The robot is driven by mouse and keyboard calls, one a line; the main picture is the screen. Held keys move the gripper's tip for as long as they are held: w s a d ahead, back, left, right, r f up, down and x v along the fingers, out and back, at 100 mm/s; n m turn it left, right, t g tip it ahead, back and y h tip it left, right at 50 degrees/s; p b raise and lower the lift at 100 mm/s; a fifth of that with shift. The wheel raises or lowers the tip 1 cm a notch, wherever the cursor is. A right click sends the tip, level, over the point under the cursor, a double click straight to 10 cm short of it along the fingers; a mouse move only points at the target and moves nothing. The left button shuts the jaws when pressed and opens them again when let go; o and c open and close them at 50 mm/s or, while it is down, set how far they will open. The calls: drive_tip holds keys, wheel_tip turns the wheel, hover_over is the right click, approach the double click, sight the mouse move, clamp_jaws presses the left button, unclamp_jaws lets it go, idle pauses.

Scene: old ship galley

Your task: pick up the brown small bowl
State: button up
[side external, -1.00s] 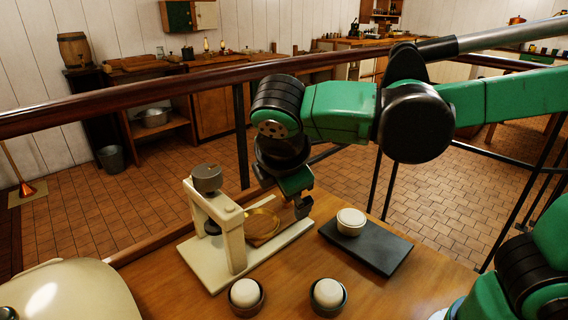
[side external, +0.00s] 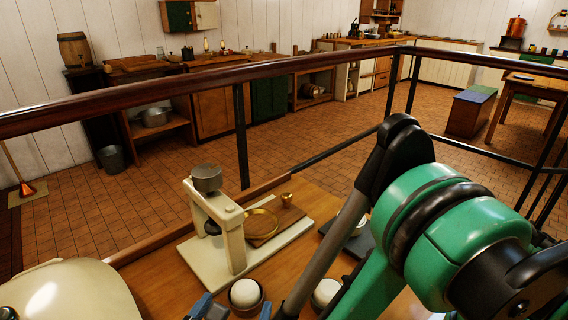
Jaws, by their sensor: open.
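The brown small bowl (side external: 259,306) stands on the wooden table at the bottom of the side view, with a white round lump (side external: 244,292) in it. My gripper (side external: 236,311) is low at the bottom edge, with bluish finger parts showing left of the bowl and at its right side. It is open, and I see nothing held in it. The lower part of the bowl and most of the gripper are cut off by the frame edge, so I cannot tell whether they touch.
A second white lump (side external: 326,291) sits just right, its bowl mostly hidden by my arm. A cream press (side external: 229,238) with a brass ring (side external: 262,224) and small brass cup (side external: 287,198) stands behind. A dark slab (side external: 362,244) is partly hidden. A rail (side external: 150,95) runs behind the table.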

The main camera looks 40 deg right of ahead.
sight(243, 292)
drive_tip(key=shift+w+d+f, duration=0.15)
drive_tip(key=shift+f, duration=0.2)
drive_tip(key=shift+x, duration=2.6)
drive_tip(key=c, duration=1.2)
drive_tip(key=shift+c, duration=0.2)
